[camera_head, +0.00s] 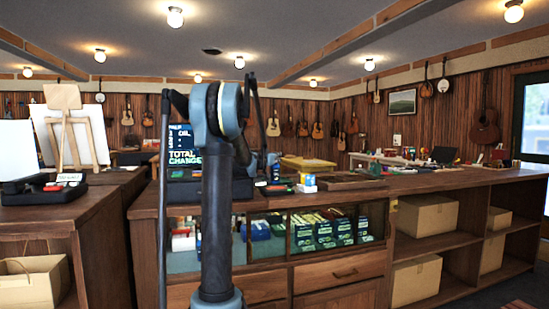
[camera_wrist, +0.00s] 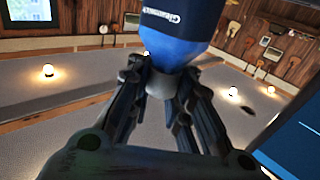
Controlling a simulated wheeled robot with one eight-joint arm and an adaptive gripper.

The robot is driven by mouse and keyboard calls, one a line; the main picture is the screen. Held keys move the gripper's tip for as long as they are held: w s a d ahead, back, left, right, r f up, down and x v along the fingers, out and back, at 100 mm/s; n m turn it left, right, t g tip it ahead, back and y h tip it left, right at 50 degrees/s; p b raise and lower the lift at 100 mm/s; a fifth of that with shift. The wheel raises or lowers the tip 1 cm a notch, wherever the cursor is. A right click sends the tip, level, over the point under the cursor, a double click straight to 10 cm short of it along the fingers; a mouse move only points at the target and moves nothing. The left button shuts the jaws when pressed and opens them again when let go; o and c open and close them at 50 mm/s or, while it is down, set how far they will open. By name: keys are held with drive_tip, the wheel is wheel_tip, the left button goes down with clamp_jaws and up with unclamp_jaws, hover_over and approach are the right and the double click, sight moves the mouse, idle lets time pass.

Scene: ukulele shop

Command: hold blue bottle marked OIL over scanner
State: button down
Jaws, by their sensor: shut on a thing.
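The blue bottle (camera_wrist: 182,32) shows at the top of the wrist view, cut off by the picture edge. It has a dark blue band with small white writing that I cannot read surely. My gripper (camera_wrist: 162,76) is shut around its narrower grey end, with dark fingers on both sides. In the head view my own arm stands in front of the counter; my gripper and the bottle are hidden behind it or too small to make out. I cannot make out the scanner in either view.
A till screen (camera_head: 183,146) on the counter (camera_head: 445,180) reads "OIL", "TOTAL" and "CHANGE". Small boxes (camera_head: 307,183) stand right of my arm. An easel with a white board (camera_head: 75,135) stands left. Cardboard boxes (camera_head: 427,215) fill shelves below. Guitars (camera_head: 273,123) hang behind.

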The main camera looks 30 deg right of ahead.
idle(0.4)
drive_tip(key=shift+r, duration=4.45)
